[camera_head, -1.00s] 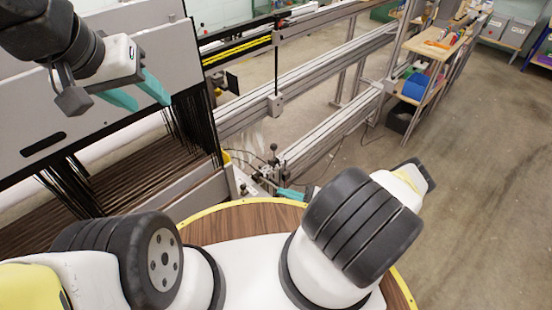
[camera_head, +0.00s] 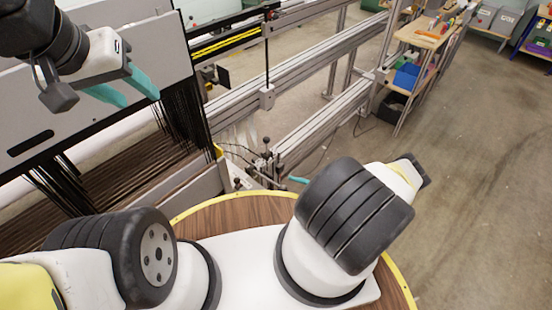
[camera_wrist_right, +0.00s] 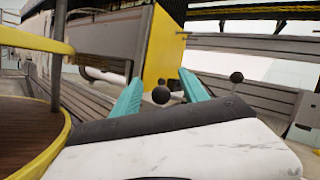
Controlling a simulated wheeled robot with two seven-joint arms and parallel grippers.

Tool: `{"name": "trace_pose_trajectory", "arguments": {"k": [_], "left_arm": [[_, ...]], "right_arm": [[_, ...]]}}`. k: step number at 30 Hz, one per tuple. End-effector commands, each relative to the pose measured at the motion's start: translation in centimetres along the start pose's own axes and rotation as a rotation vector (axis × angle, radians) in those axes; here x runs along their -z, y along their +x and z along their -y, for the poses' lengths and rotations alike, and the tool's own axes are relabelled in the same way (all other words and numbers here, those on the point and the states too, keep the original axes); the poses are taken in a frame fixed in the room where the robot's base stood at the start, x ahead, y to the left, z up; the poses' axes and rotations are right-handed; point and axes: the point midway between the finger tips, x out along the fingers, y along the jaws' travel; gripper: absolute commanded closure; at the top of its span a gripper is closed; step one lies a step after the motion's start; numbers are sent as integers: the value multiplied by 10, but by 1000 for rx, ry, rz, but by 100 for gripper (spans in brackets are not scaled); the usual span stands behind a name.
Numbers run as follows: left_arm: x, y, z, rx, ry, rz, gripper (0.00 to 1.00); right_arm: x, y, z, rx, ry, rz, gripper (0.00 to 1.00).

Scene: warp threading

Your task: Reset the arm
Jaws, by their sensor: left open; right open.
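My left gripper (camera_head: 125,90) has teal fingers held apart with nothing between them. It hangs in front of the loom's grey panel (camera_head: 130,62), above the dark warp threads (camera_head: 183,118). Of my right gripper only a teal finger part (camera_head: 298,180) shows in the head view, beside the loom frame's lower end. The rest is hidden behind my right arm. In the right wrist view the right gripper (camera_wrist_right: 161,88) is open and empty. A black ball knob (camera_wrist_right: 161,95) appears between its fingers, but I cannot tell how far off it is.
A loom frame with grey rails (camera_head: 325,118) runs toward the back. Black knobs (camera_head: 266,148) stand close to the right gripper. A yellow plate (camera_wrist_right: 164,50) stands ahead in the wrist view. A shelf cart (camera_head: 425,42) is at the back right. The floor (camera_head: 470,180) at right is clear.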

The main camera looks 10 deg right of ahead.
Motion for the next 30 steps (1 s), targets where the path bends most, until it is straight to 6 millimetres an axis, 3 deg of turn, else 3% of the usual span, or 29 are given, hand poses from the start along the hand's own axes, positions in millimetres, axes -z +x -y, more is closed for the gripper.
{"name": "trace_pose_trajectory", "arguments": {"k": [6, 22, 26, 30], "left_arm": [[0, 0, 0, 0, 0, 0, 54], [0, 0, 0, 0, 0, 0, 54], [0, 0, 0, 0, 0, 0, 54], [0, 0, 0, 0, 0, 0, 54]], "right_arm": [[0, -16, 0, -1, -1, 1, 48], [-2, -16, 2, -11, -2, -2, 48], [-10, -14, 17, -81, -10, -22, 48], [-30, -7, 45, -228, -29, -65, 48]]}}
